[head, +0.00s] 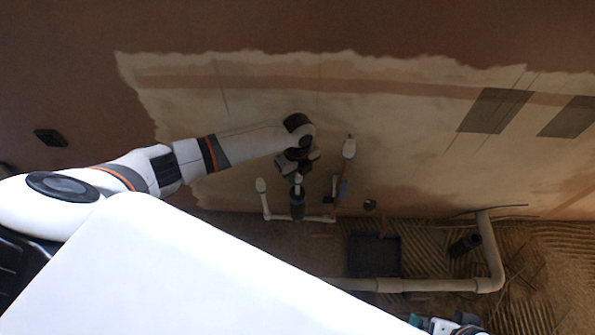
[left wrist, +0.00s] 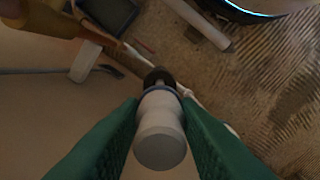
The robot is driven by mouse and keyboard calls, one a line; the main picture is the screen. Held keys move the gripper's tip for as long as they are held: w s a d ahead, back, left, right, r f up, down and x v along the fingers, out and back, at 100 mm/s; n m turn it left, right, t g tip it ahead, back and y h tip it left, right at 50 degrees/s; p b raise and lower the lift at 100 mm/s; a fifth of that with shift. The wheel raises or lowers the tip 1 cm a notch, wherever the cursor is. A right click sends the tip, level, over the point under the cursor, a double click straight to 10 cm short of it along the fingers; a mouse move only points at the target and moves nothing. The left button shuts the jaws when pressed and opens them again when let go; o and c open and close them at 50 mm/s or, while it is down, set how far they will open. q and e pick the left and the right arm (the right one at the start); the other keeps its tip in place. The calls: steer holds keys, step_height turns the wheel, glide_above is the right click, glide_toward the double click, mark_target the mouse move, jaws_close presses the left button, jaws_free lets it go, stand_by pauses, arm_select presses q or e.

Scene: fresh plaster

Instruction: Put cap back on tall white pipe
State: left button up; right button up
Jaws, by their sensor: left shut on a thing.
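My left gripper (head: 297,177) is in front of the plastered wall among the upright pipe ends. In the left wrist view its green fingers (left wrist: 158,125) are shut on a white rounded cap (left wrist: 160,143). A bluish rim and a dark collar (left wrist: 158,76) show just beyond the cap, in line with it; I cannot tell whether they touch. In the head view a dark upright sleeve (head: 297,208) stands below the gripper. The gripper partly hides the middle pipe. Which pipe is the tall white one is unclear.
A dark square tray (head: 375,255) lies on the ridged floor. A white floor pipe (head: 430,285) bends up at right past a dark cylinder (head: 465,245). A white panel fills the lower left. Teal and grey parts, possibly my right gripper, show at the bottom edge.

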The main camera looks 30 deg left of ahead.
arm_select(q)
steer(key=shift+f, duration=0.1)
steer(key=o, duration=1.1)
steer(key=o, duration=0.5)
